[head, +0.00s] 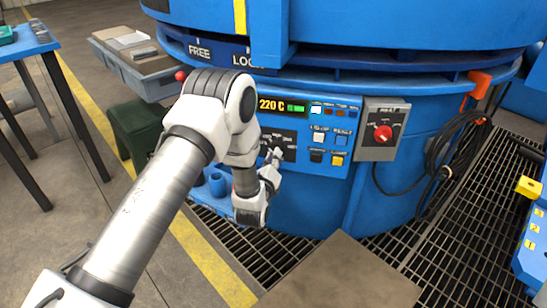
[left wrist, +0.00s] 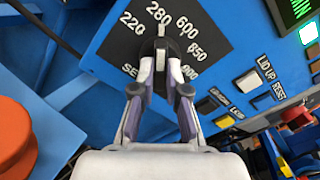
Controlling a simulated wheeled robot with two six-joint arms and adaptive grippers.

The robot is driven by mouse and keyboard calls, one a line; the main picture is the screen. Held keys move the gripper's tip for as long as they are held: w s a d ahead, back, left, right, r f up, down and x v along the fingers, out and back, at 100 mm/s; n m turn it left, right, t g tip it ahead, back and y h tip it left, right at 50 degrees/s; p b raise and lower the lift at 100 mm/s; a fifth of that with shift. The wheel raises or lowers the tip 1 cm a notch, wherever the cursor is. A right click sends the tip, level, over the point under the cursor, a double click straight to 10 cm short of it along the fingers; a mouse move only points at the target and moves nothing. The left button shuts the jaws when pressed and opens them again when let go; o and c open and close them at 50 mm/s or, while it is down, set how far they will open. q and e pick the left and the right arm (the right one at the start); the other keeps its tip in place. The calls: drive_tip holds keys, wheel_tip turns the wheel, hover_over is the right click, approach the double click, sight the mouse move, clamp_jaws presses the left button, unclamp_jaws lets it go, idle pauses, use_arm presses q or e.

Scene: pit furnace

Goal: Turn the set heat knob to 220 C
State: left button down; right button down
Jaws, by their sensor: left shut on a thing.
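The set heat knob (left wrist: 162,48) is a dark knob with a light mark, on a black dial plate (left wrist: 118,45) printed 220, 280, 600, 850 and a partly hidden higher number. Its light mark points up in the left wrist view, close to the 280 label; the exact setting is hard to tell. My left gripper (left wrist: 162,75) has its two fingers closed on the knob's sides. In the head view my left gripper (head: 273,160) is at the blue panel, covering part of the dial. The panel display (head: 272,104) reads 220 C. My right gripper is not in view.
Right of the dial are several square buttons (head: 319,138) and a grey box with a red rotary switch (head: 383,133). An orange-red round thing (left wrist: 12,130) is at the left wrist view's left edge. A black cable coil (head: 455,160) hangs at right.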

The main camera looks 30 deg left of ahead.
use_arm(q)
drive_tip(key=shift+n+p, duration=2.25)
drive_tip(key=shift+n, duration=1.65)
drive_tip(key=c, duration=1.2)
unclamp_jaws()
drive_tip(key=shift+d, duration=0.1)
drive_tip(key=v, duration=1.2)
